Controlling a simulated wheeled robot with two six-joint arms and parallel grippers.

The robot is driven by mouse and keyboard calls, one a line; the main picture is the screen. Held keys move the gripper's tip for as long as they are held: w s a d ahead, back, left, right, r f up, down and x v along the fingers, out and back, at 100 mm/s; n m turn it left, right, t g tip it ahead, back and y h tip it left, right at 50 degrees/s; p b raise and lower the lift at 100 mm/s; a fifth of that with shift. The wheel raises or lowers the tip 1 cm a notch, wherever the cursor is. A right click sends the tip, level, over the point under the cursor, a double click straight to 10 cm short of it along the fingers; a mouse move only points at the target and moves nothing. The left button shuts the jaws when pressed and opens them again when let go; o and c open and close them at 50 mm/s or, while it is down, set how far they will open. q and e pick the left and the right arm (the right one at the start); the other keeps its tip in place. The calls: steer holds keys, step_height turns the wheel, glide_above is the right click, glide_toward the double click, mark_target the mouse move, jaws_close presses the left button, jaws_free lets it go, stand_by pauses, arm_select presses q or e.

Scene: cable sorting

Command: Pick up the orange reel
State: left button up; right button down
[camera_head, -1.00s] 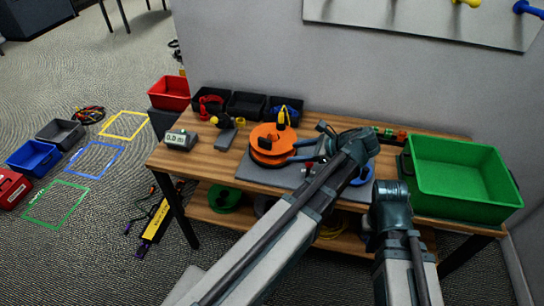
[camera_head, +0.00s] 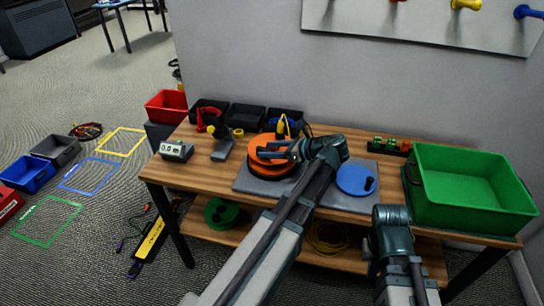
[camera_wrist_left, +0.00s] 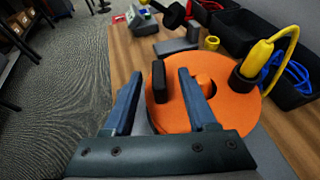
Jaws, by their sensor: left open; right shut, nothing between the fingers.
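The orange reel (camera_head: 262,167) lies flat on a grey mat (camera_head: 243,184) on the wooden workbench, partly hidden by my left gripper. My left gripper (camera_head: 273,151) is open over the reel. In the left wrist view, the open left gripper (camera_wrist_left: 160,74) has its right finger over the orange disc (camera_wrist_left: 168,122) and its left finger beside the disc's left edge. A black knob (camera_wrist_left: 159,82) and the orange hub stand up from the disc. The knob shows between the fingers; contact cannot be told. My right gripper (camera_head: 376,258) is low at the bench's front, its fingers mostly hidden.
A blue reel (camera_head: 352,180) lies to the right on the mat. A green crate (camera_head: 470,215) stands at the right end. Black bins (camera_head: 247,117) line the back. A meter (camera_head: 176,151) sits at the left.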

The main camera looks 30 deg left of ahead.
mark_target(256, 155)
arm_select(q)
steer(key=shift+a+f, duration=0.1)
steer(key=shift+a, duration=0.15)
steer(key=b+x, duration=0.2)
steer(key=x, duration=0.3)
steer(key=shift+a, duration=0.1)
jaws_close()
stand_by(1.3)
